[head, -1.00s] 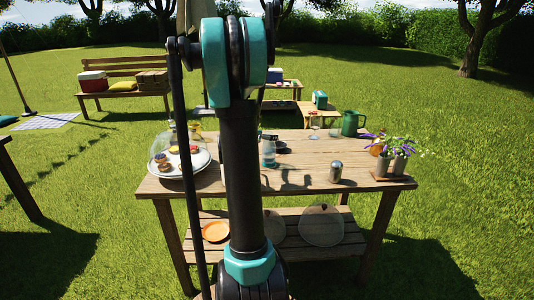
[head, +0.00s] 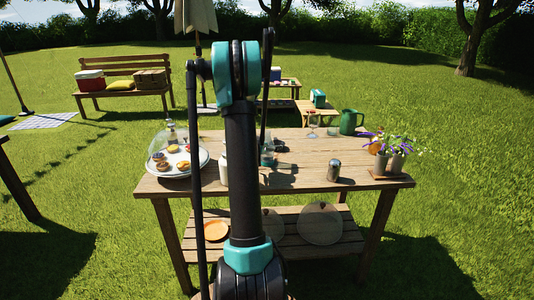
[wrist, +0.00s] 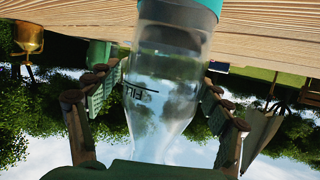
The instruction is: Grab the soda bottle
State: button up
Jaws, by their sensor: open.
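The soda bottle (wrist: 165,95) is clear with a "FILL" line and a teal base, and fills the middle of the upside-down wrist view. It stands upright on the wooden table (wrist: 270,40). In the head view the bottle (head: 267,157) shows just right of my arm, partly hidden. My gripper (wrist: 166,80) is open, with one finger on each side of the bottle. I cannot tell whether either finger touches it. In the head view my arm hides most of the gripper.
A domed cake stand (head: 172,170) with pastries is at the table's left. A metal shaker (head: 334,170) stands front right.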

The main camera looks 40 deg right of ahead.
jog(key=shift+w+d+f, duration=0.15)
jog(key=shift+d+f, duration=0.05)
jog(key=shift+d, duration=0.15)
jog(key=c, duration=1.8)
grip_shut()
